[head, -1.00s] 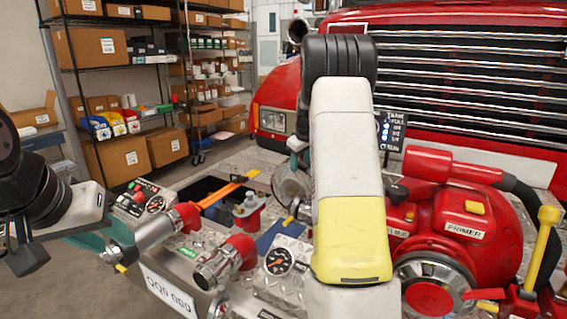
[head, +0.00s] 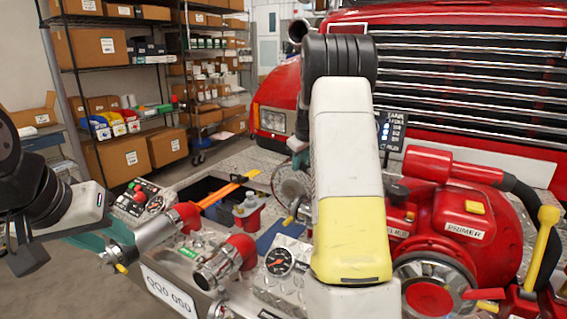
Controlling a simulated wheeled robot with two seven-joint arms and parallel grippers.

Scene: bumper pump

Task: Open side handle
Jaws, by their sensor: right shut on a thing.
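The pump panel on the bumper has two metal-collared red outlets, a left one (head: 155,232) and a middle one (head: 222,264). A small yellow-tipped lever (head: 121,267) sits at the left outlet's mouth. A yellow-tipped handle (head: 289,220) shows at the left edge of my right arm, below a round grey part (head: 289,187). My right gripper (head: 299,158) is mostly hidden behind my white and yellow arm; its fingers and its exact contact are covered. My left gripper (head: 27,258) is at the far left, apart from the panel; its jaw gap is unclear.
A red pump body (head: 468,222) with a tall yellow lever (head: 546,235) and a black hose stands at the right. A gauge (head: 279,262) sits on the panel. An orange bar (head: 231,190) crosses a dark recess. The red truck is behind; shelves with boxes stand back left.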

